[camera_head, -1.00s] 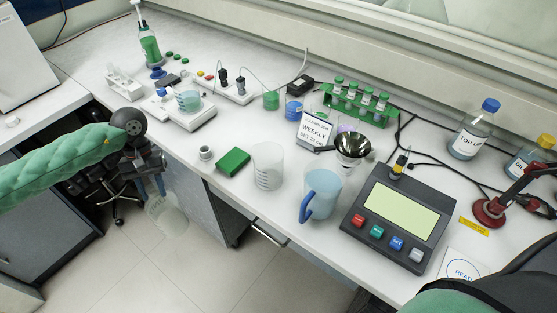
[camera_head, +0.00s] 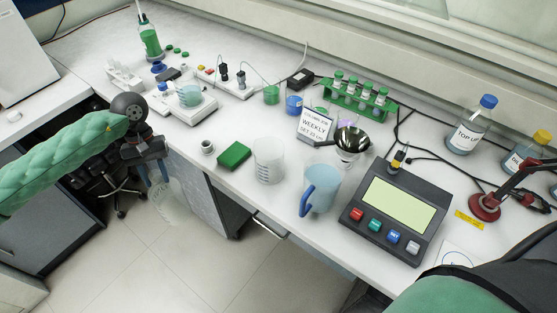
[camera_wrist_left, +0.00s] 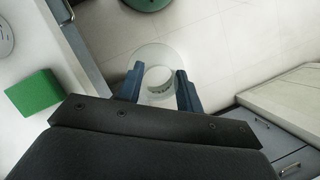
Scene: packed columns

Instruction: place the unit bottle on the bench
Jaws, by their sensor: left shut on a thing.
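The unit bottle (camera_head: 172,203) appears to be the clear, see-through vessel hanging from my left gripper (camera_head: 154,176). It is beyond the front edge of the white bench (camera_head: 215,118), with the floor behind it. In the left wrist view the vessel (camera_wrist_left: 155,58) shows as a pale round form between the two blue fingers of my left gripper (camera_wrist_left: 157,88), which are shut on it. Its label, if any, cannot be read. My right gripper is out of view; only part of my right arm shows at lower right.
Near the bench's front stand a green block (camera_head: 234,154), a clear beaker (camera_head: 268,162), a blue-handled jug (camera_head: 319,187) and a keypad console (camera_head: 397,212). A stirrer with a beaker (camera_head: 187,103) stands farther left. Small clear patches lie between them.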

